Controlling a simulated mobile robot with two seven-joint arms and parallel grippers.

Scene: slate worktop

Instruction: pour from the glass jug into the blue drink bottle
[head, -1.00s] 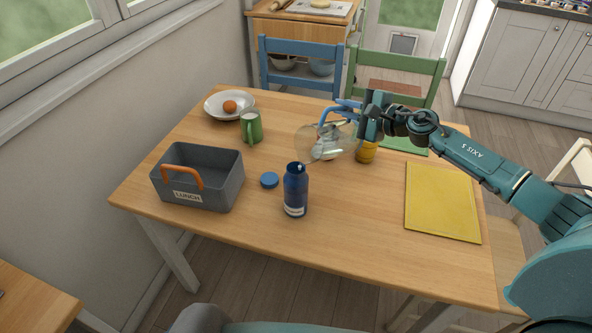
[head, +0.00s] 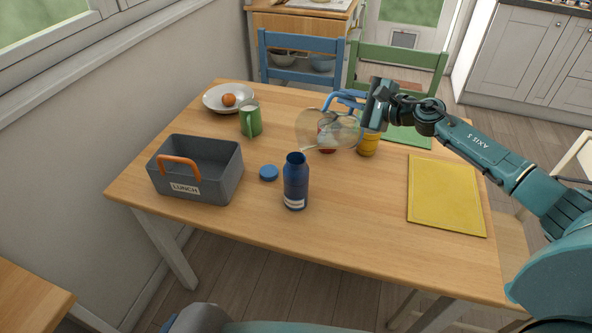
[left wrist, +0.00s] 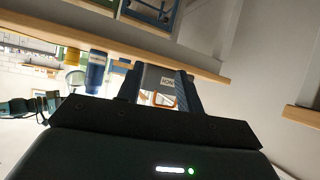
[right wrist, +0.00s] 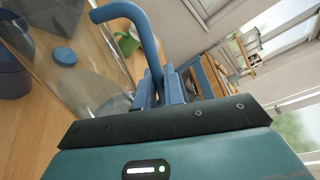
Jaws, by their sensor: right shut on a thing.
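The clear glass jug (head: 312,126) has a blue handle (head: 343,96) and is held tilted above the table, its spout down to the left. My right gripper (head: 364,104) is shut on that handle, which also shows in the right wrist view (right wrist: 128,12). The blue drink bottle (head: 296,184) stands upright and uncapped, its mouth just below and left of the spout. I cannot make out any liquid or stream. A blue cap (head: 268,173) lies left of the bottle. My left gripper (left wrist: 160,88) shows only in the left wrist view, open and empty.
A grey lunch box (head: 222,181) with an orange handle stands at the left. A yellow jar (head: 368,144) stands below my right gripper. A yellow board (head: 446,195) lies at the right.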

